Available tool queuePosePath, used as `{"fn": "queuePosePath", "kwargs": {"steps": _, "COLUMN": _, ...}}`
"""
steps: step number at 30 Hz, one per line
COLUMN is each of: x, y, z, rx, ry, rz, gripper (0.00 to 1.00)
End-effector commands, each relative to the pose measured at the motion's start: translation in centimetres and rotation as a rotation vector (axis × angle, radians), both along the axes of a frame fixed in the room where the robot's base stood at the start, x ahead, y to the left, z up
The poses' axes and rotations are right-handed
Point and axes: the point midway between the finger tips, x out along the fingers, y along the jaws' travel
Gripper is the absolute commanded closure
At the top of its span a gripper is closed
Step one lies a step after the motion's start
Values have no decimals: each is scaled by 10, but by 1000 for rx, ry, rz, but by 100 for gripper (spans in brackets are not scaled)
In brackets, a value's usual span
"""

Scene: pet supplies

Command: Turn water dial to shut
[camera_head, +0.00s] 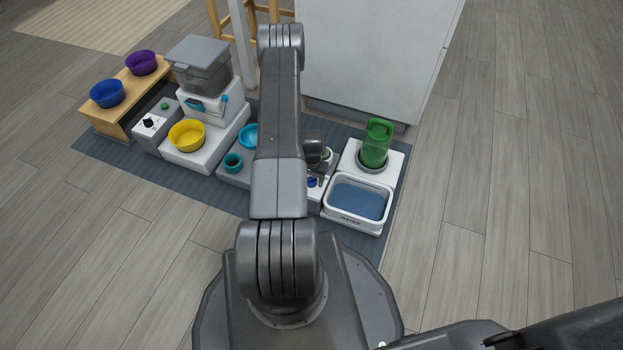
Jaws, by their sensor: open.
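A small blue dial (312,183) shows on a white box just right of my forearm, beside the water station; I take it to be the water dial. Which way it points is too small to tell. The water station (391,158) is white, with a green bottle (376,145) upright at the back and a basin (357,203) of blue water in front. My gripper (318,168) is partly hidden behind my arm, open, pointing down just above the blue dial. Whether it touches the dial cannot be told.
Left on the dark mat (205,194) stand a feeder (203,75) with a yellow bowl (186,135), a grey box with a black knob (149,122), and a wooden stand (108,129) with blue and purple bowls. A white cabinet (375,55) is behind. The right floor is clear.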

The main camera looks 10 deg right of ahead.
Motion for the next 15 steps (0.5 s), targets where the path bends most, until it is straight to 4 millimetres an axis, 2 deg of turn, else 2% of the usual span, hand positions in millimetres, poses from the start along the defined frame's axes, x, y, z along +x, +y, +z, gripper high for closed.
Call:
{"fn": "queuePosePath", "kwargs": {"steps": 1, "x": 0, "y": 0, "z": 0, "rx": 0, "ry": 0, "rz": 0, "gripper": 44}}
{"fn": "queuePosePath", "kwargs": {"steps": 6, "x": 0, "y": 0, "z": 0, "rx": 0, "ry": 0, "rz": 0, "gripper": 77}}
{"fn": "queuePosePath", "kwargs": {"steps": 8, "x": 0, "y": 0, "z": 0, "rx": 0, "ry": 0, "rz": 0, "gripper": 86}}
{"fn": "queuePosePath", "kwargs": {"steps": 15, "x": 0, "y": 0, "z": 0, "rx": 0, "ry": 0, "rz": 17, "gripper": 86}}
